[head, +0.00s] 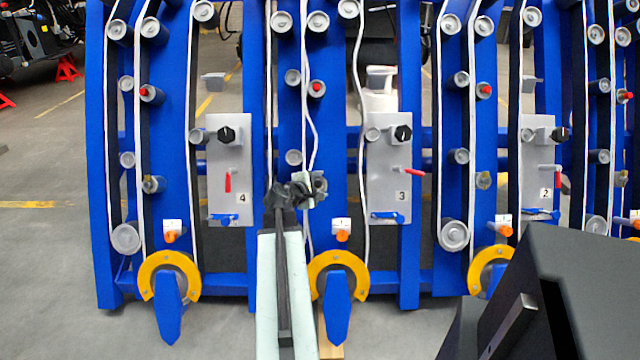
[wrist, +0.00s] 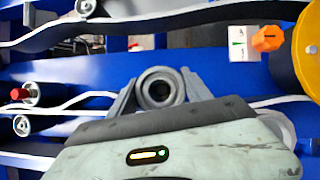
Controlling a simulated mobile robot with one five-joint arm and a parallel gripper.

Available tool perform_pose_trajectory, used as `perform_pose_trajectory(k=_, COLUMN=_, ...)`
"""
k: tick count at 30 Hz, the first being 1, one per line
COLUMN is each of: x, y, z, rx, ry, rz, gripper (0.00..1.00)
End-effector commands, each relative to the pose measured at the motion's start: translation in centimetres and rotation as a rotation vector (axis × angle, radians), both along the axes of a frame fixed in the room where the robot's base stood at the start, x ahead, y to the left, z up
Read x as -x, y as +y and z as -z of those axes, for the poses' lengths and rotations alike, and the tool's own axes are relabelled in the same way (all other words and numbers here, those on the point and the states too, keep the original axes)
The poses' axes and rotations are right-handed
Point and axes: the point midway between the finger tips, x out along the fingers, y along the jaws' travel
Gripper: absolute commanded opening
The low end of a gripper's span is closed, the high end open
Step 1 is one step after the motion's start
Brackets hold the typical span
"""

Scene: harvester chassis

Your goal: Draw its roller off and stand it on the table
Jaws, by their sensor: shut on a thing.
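My gripper (head: 298,191) is in front of the blue frame between panels 4 and 3. In the wrist view its two grey fingers (wrist: 160,92) are closed around a grey round roller (wrist: 158,88) with a dark hollow centre. The roller also shows in the head view (head: 319,183), partly hidden by the fingers. A white belt (wrist: 72,104) runs up to the gripper's side; whether it touches the roller is hidden. I cannot tell whether the roller is still seated on its shaft. No table is clearly visible.
Panel 4 (head: 229,190) and panel 3 (head: 390,190) carry black knobs and red levers. A yellow ring (head: 325,260) and orange knob (head: 342,236) sit below the gripper. A dark block (head: 590,290) fills the lower right. A light wood strip (head: 331,350) shows at the bottom.

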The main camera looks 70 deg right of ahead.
Motion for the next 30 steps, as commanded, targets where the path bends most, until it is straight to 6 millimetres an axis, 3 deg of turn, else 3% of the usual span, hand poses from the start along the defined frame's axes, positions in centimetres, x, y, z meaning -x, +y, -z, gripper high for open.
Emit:
perform_pose_trajectory(k=15, x=0.9, y=2.2, z=-1.5, rx=0.002, ry=0.001, rz=-0.001, gripper=0.00)
perform_pose_trajectory(k=30, x=1.0, y=2.3, z=-1.6, rx=0.003, ry=0.001, rz=-0.001, gripper=0.00)
